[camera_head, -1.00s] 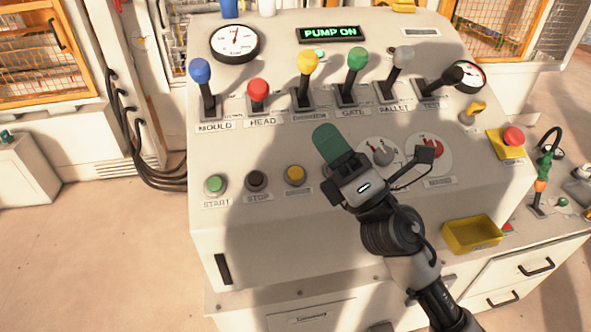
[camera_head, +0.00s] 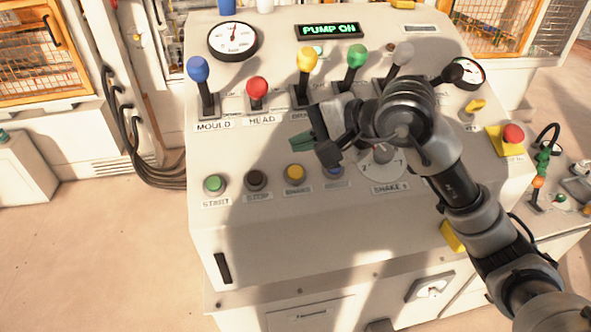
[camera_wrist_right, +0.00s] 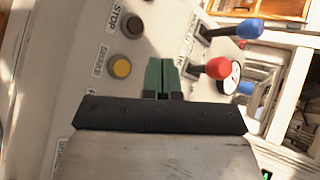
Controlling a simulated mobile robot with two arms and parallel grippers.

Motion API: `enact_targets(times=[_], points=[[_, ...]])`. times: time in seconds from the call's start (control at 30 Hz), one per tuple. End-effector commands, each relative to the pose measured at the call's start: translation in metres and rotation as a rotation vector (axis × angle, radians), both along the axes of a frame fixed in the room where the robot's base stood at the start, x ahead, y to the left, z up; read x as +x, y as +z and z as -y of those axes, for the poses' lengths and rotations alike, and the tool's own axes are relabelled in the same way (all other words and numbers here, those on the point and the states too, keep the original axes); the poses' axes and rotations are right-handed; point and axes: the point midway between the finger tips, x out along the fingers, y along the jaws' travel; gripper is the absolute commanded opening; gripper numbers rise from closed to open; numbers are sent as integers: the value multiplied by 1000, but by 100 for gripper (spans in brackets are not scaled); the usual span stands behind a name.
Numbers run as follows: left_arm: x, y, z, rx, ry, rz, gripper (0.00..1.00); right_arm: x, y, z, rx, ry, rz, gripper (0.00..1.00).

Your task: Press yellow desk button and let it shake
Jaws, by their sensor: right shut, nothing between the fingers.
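The yellow desk button (camera_head: 295,173) sits on the sloped panel in the lower row, right of the dark stop button (camera_head: 256,181). It also shows in the right wrist view (camera_wrist_right: 121,68), left of the fingers. My right gripper (camera_head: 303,143) has green fingers and is above the panel, a little beyond the yellow button and apart from it. In the right wrist view the green fingers (camera_wrist_right: 163,78) are together with nothing between them. My left gripper is not in view.
A green start button (camera_head: 215,184) is at the row's left end. Levers with blue (camera_head: 198,69), red (camera_head: 257,88), yellow (camera_head: 307,59) and green (camera_head: 357,55) knobs stand behind the gripper. A red button on yellow (camera_head: 512,134) is at the right. My arm partly covers the dials.

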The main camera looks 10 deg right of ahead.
Motion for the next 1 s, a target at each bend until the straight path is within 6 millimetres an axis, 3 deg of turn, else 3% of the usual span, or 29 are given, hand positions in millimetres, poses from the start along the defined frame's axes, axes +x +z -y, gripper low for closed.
enact_targets(times=[0.37,0.8,1.0], points=[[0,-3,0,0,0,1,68,2,-7,-1,5,2,-4,0],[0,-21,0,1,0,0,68,25,-60,-1,6,2,-6,0],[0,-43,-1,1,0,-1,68,33,-78,-1,6,2,-2,0]])
